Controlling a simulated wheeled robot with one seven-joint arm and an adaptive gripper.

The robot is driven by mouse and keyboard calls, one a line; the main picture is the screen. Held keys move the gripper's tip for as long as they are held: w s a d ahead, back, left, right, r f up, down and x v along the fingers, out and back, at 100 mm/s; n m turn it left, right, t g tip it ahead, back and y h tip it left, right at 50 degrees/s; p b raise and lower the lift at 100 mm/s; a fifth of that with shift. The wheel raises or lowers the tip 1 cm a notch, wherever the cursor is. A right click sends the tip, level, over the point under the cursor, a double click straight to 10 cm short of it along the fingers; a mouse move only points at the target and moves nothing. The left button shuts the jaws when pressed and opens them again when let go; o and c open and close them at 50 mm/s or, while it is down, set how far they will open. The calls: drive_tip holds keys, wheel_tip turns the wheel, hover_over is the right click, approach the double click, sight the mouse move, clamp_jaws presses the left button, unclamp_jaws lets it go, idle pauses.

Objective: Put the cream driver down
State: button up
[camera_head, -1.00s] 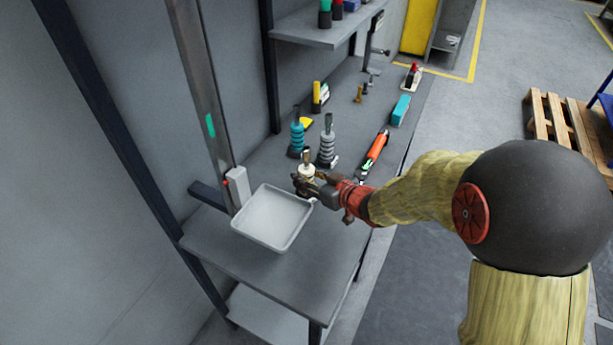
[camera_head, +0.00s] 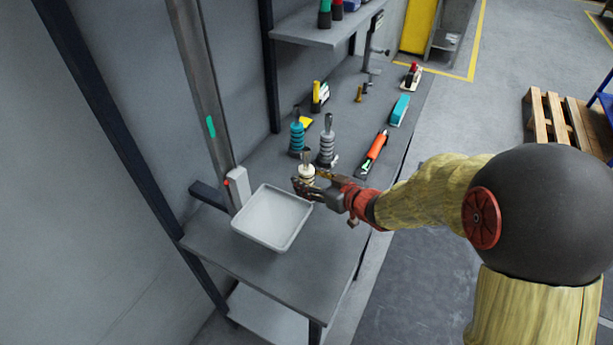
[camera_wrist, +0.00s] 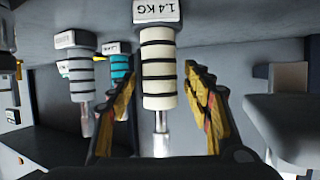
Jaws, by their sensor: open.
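The cream driver (camera_wrist: 158,70) has dark rings and a metal tip, and stands upright on the bench. In the wrist view it shows upside down between the two spread fingers of my gripper (camera_wrist: 160,110), with a visible gap on each side. A label at its base reads 1.4 KG. In the head view, my gripper (camera_head: 312,184) is at the cream driver (camera_head: 306,170), reaching in from the right and partly hiding its lower part. My gripper is open.
A grey driver (camera_head: 327,142) and a teal driver (camera_head: 297,136) stand just behind. A white tray (camera_head: 242,227) lies to the left on the bench (camera_head: 210,240). An orange tool (camera_head: 374,148) and a teal box (camera_head: 399,110) lie further back right.

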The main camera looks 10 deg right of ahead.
drive_tip(key=p+v, duration=0.3)
drive_tip(key=v, duration=0.7)
drive_tip(key=s+d+r+m+h, duration=0.3)
drive_tip(key=d+r+m+h, duration=0.2)
drive_tip(key=d+r+h, duration=0.6)
drive_tip(key=s+a+r+m+g+y, duration=0.1)
drive_tip(key=s+a+g, duration=0.1)
drive_tip(key=s, duration=0.8)
drive_tip(key=s+a+r+g+y, duration=0.1)
drive_tip(key=s+a+g+y, duration=0.1)
drive_tip(key=s, duration=0.8)
drive_tip(key=shift+a+m+g+y, duration=0.3)
drive_tip(key=shift+m+g, duration=0.1)
drive_tip(key=shift+g, duration=0.4)
drive_tip(key=shift+s, duration=0.1)
